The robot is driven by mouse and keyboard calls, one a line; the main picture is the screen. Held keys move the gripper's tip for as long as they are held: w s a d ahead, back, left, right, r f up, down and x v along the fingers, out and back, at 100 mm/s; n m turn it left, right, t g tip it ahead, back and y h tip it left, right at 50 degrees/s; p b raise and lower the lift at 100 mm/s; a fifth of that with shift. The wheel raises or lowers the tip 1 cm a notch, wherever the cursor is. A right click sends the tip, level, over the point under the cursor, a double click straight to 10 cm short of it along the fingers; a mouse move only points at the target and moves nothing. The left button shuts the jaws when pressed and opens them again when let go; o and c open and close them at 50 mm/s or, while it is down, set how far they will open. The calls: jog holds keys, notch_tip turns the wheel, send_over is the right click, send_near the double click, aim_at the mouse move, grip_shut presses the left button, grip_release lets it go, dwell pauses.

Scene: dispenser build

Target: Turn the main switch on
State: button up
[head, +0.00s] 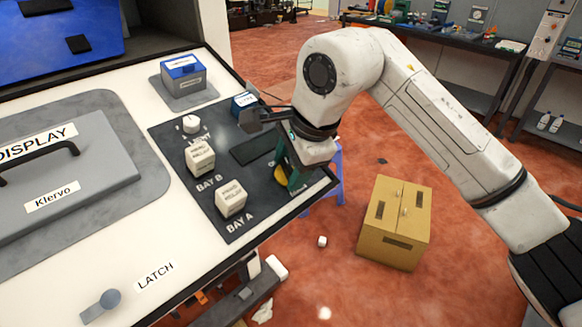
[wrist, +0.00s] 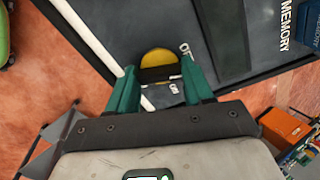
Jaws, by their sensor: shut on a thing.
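The main switch shows as a round yellow disc with a dark handle bar on the dark panel; the yellow disc (head: 280,175) is partly hidden behind my gripper in the head view. In the wrist view the switch (wrist: 158,57) lies between my two green fingers, with its dark handle bar across the gap. My gripper (head: 292,172) points down at the panel's right edge. In the wrist view my gripper (wrist: 159,73) is shut on the switch's handle.
A blue memory block (head: 244,102) is near my wrist. A grey display cover (head: 70,165) lies left. A cardboard box (head: 395,222) stands on the floor.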

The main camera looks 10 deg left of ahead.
jog(key=m+b, duration=0.2)
jog(key=m, duration=0.5)
jog(key=shift+f, duration=0.1)
jog(key=m+b, duration=0.2)
jog(key=m, duration=0.2)
jog(key=shift+m, duration=0.3)
jog(key=shift+m+b, duration=0.4)
jog(key=shift+m, duration=0.9)
jog(key=o, duration=1)
jog(key=shift+o, duration=0.2)
jog(key=shift+r, duration=0.2)
jog(key=b+v, duration=0.1)
jog(key=v, duration=0.9)
jog(key=shift+d+r+b, duration=0.2)
jog(key=shift+r+b, duration=0.1)
